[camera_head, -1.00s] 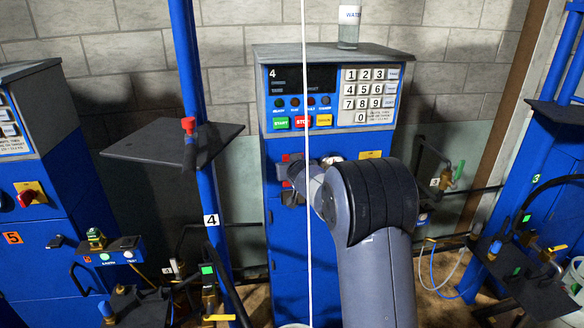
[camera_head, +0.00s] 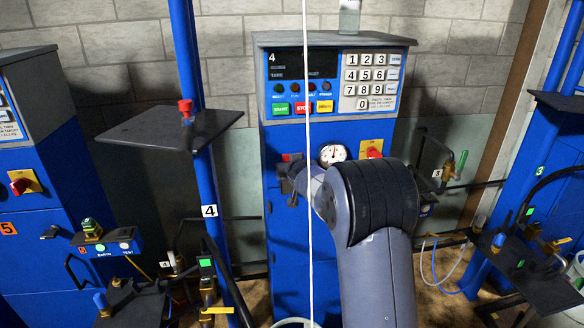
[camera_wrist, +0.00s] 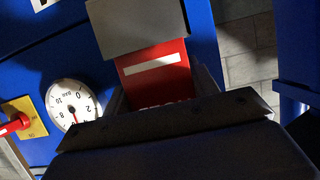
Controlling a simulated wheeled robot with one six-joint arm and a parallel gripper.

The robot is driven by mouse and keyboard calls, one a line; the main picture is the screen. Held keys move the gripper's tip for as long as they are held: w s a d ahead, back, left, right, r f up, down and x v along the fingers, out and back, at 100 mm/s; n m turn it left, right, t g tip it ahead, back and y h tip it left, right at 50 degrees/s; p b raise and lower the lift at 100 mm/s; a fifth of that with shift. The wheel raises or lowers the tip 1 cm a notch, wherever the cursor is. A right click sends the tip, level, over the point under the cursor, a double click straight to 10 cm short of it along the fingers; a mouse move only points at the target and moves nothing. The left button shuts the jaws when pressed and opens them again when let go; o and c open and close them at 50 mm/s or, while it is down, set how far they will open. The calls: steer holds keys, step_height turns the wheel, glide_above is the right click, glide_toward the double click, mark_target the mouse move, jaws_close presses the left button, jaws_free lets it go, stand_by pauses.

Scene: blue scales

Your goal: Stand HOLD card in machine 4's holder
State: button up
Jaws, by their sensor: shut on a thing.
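Machine 4 (camera_head: 285,225) is a blue cabinet with a display and keypad. My gripper (camera_head: 292,182) is in front of its upper body, left of the white gauge (camera_head: 333,153). In the wrist view my gripper (camera_wrist: 160,100) is shut on a red card (camera_wrist: 155,75) with a white stripe and partly hidden lettering. A grey plate (camera_wrist: 135,22), which may be the holder, overlaps the card's far end. I cannot tell whether the card is inside it or behind it. In the head view only a little red (camera_head: 287,157) shows above my gripper.
A red switch on a yellow plate (camera_head: 371,150) is right of the gauge (camera_wrist: 72,103). A blue post (camera_head: 204,180) with a dark shelf (camera_head: 140,125) stands left of machine 4. A white cord (camera_head: 308,230) hangs in front. A jar (camera_head: 349,17) stands on top.

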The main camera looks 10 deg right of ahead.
steer(key=shift+f+b, duration=0.9)
stand_by(0.3)
steer(key=o, duration=1)
steer(key=shift+o, duration=0.2)
steer(key=b+v, duration=0.1)
steer(key=v, duration=0.9)
steer(key=shift+s+r, duration=0.25)
steer(key=shift+s, duration=0.1)
steer(key=shift+w, duration=0.1)
